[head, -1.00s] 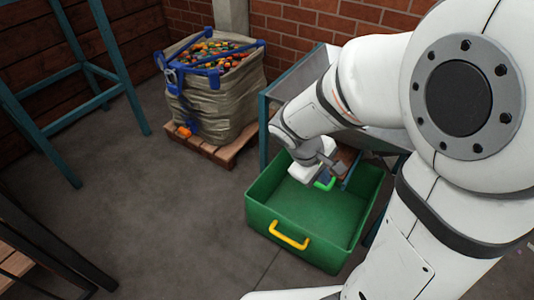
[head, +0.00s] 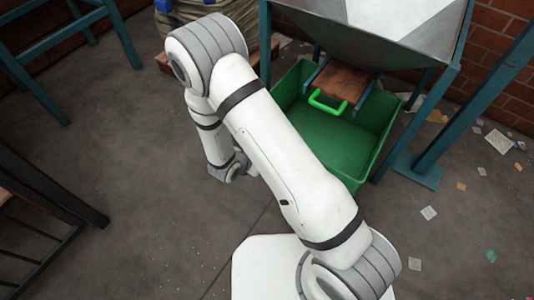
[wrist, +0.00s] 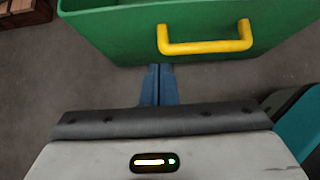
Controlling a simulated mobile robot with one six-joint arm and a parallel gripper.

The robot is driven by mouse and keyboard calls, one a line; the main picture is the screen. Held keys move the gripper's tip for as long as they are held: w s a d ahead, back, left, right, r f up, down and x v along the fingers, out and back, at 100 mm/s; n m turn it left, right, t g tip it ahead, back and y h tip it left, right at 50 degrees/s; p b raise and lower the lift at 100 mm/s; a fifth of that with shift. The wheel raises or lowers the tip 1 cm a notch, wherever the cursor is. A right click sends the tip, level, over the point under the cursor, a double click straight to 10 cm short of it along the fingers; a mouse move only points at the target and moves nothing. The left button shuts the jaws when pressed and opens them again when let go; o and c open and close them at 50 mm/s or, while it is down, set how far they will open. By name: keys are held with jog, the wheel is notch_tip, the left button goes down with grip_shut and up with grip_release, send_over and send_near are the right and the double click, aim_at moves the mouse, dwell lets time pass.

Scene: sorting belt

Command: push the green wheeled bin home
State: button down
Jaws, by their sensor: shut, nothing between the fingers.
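The green bin (head: 352,146) stands on the floor, its far end under the hopper. Its wheels do not show. In the wrist view its green wall (wrist: 110,35) fills the top, with a yellow handle (wrist: 205,47) on it. My gripper (wrist: 158,70) is shut and empty, its blue fingertips close to the bin's lower wall, left of the handle; I cannot tell whether they touch. In the head view my arm covers the bin's near left side and the yellow handle, and the fingers are hard to make out.
A metal hopper (head: 385,30) on teal legs stands over the bin. A brown board (head: 341,80) with a green handle (head: 328,102) lies beneath it. A sack (head: 215,12) stands behind my arm. Paper scraps litter the floor at right.

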jog(key=b+x, duration=0.1)
jog(key=x, duration=0.2)
jog(key=r+b+x, duration=0.1)
jog(key=x, duration=0.3)
jog(key=w+d+b+x, duration=0.1)
jog(key=x, duration=0.3)
jog(key=shift+w+d+r+b, duration=0.1)
jog(key=shift+w+r+b, duration=0.15)
jog(key=shift+b, duration=0.1)
jog(key=shift+w+d, duration=0.3)
jog(key=shift+w, duration=0.1)
jog(key=shift+w, duration=0.1)
